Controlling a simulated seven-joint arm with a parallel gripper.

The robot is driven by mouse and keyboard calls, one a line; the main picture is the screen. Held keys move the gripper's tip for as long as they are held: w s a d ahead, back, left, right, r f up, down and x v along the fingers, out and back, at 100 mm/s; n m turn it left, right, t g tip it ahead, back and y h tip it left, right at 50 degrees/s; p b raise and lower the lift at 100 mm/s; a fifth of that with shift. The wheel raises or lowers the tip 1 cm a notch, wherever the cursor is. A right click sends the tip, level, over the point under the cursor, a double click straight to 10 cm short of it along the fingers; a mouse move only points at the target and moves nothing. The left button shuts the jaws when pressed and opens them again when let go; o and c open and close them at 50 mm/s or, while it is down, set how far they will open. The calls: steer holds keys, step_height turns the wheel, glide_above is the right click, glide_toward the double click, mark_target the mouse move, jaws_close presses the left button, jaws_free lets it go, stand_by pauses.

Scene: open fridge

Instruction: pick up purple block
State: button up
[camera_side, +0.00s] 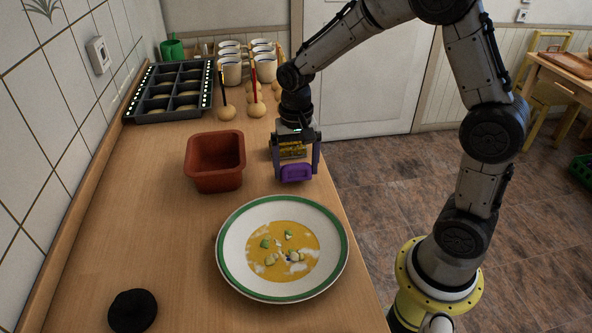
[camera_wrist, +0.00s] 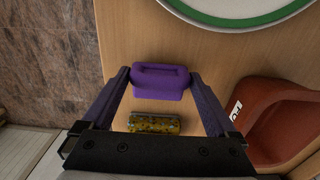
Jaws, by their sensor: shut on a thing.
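In the wrist view my gripper (camera_wrist: 159,81) is shut on the purple block (camera_wrist: 160,83), which spans the gap between the two purple fingertips. The block has a rounded rectangular shape with a shallow recess. I cannot tell whether its underside touches the counter.
A yellow patterned item (camera_wrist: 153,124) shows between my fingers, behind the block. The red-brown bowl (camera_side: 214,163) is close on the left. The green-rimmed plate (camera_side: 229,258) of soup is in front. A black tray (camera_side: 128,116) and mugs (camera_side: 231,72) are at the back; a black disc (camera_side: 133,310) is front left.

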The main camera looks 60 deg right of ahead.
steer(key=s+r, duration=1.1)
steer(key=s, duration=0.3)
steer(key=shift+a+r, duration=0.25)
steer(key=shift+a, duration=0.2)
steer(key=o, duration=0.7)
steer(key=c, duration=0.5)
